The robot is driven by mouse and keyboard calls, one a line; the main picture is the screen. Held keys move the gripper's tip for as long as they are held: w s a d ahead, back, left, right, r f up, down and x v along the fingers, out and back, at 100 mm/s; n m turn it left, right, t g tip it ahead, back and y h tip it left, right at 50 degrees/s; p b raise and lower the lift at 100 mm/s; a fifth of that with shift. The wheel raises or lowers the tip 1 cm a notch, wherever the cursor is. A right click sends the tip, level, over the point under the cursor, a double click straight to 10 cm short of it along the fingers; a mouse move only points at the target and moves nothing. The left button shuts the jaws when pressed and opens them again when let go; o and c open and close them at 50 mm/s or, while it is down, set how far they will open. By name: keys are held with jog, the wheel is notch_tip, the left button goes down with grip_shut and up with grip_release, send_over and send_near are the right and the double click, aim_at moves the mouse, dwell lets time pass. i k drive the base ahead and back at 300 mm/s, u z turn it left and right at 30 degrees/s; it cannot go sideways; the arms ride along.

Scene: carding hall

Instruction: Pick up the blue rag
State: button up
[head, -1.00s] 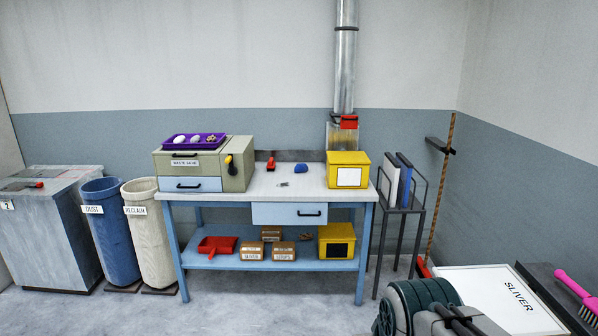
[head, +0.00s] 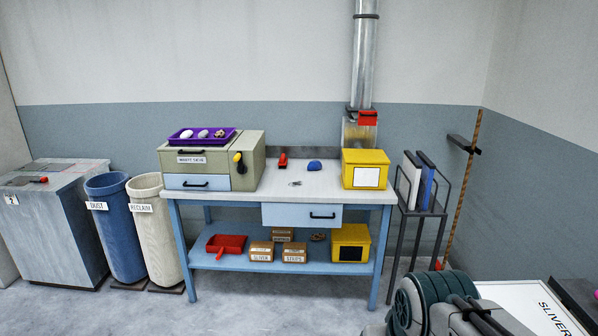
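The blue rag (head: 315,166) is a small crumpled lump on the light top of the blue workbench (head: 330,182), toward the back and left of a yellow box. Nothing covers it. Part of my own arm shows at the bottom right of the head view, well in front of the bench. My gripper's fingers cannot be made out in this view.
A grey-green cabinet (head: 240,165) with a purple tray (head: 202,140) stands left. Bins and a book rack (head: 420,212) flank the bench. Floor in front is clear.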

aim_at(314, 166)
jog(key=u, duration=0.1)
jog(key=i, duration=3.8)
jog(key=u, duration=0.15)
